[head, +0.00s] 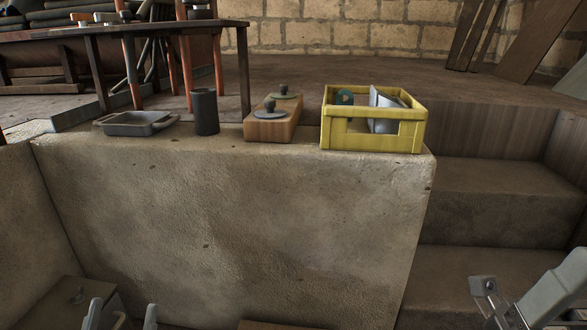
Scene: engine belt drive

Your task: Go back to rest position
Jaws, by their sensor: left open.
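My left gripper (121,309) shows at the lower left edge. Its two pale grey fingers stand apart with nothing seen between them. A grey arm part of mine comes in at the lower right, beside a metal bracket-like piece. I cannot make out the right gripper's fingers clearly there. The left gripper is in front of and below the stone ledge (225,230), well apart from the objects on top of it.
On the ledge stand a shallow grey tray (128,130), a dark cylinder (206,115), a wooden block (268,130) with two dark knobbed discs, and a yellow crate (372,138) holding teal and grey parts. Steps (500,190) rise at right. A table (115,35) stands behind.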

